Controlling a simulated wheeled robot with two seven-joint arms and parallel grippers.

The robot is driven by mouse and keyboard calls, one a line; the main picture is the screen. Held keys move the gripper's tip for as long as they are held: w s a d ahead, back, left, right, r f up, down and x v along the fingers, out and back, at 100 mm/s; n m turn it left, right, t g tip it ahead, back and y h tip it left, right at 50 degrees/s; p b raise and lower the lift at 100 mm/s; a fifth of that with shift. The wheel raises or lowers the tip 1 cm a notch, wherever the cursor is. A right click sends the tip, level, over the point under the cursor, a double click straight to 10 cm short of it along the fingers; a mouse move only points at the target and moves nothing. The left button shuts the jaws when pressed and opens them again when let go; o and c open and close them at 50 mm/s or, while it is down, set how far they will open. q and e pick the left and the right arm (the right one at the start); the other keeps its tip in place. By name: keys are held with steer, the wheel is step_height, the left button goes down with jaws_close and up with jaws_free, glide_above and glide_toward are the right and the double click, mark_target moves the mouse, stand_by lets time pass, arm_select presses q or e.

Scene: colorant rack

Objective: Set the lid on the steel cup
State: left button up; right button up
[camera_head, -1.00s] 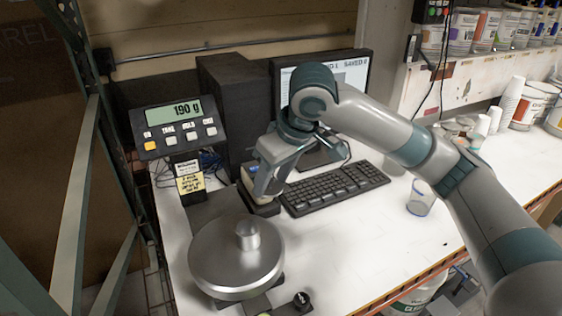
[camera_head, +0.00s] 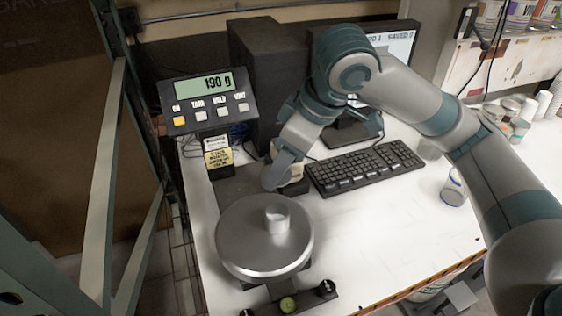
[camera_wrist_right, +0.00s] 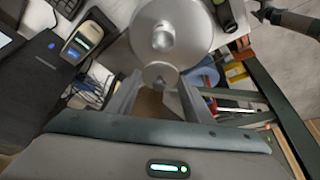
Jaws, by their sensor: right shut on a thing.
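The steel cup (camera_head: 277,220) stands upright on the round scale pan (camera_head: 240,252). It also shows in the right wrist view (camera_wrist_right: 163,38). My right gripper (camera_head: 272,185) is just behind the pan in the head view, apart from the cup. In the right wrist view its fingers (camera_wrist_right: 159,85) are shut on the lid (camera_wrist_right: 160,74), a small round silver disc with a knob. There the lid appears just below the cup and overlaps the pan's edge. My left gripper is in neither view.
A scale display (camera_head: 208,100) reads 190 g behind the pan. A cream-topped device (camera_head: 293,172) stands close behind my gripper. A keyboard (camera_head: 365,167) and a clear cup with a blue rim (camera_head: 453,192) lie to the right. The front right table is clear.

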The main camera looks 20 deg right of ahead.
steer(key=shift+r+p, duration=0.15)
steer(key=shift+p, duration=0.25)
steer(key=shift+s+f+b, duration=0.1)
steer(key=shift+f+b, duration=0.2)
steer(key=shift+f, duration=0.45)
steer(key=shift+f+b, duration=0.9)
steer(key=shift+f, duration=3.45)
steer(key=shift+f, duration=0.5)
steer(key=o, duration=1.1)
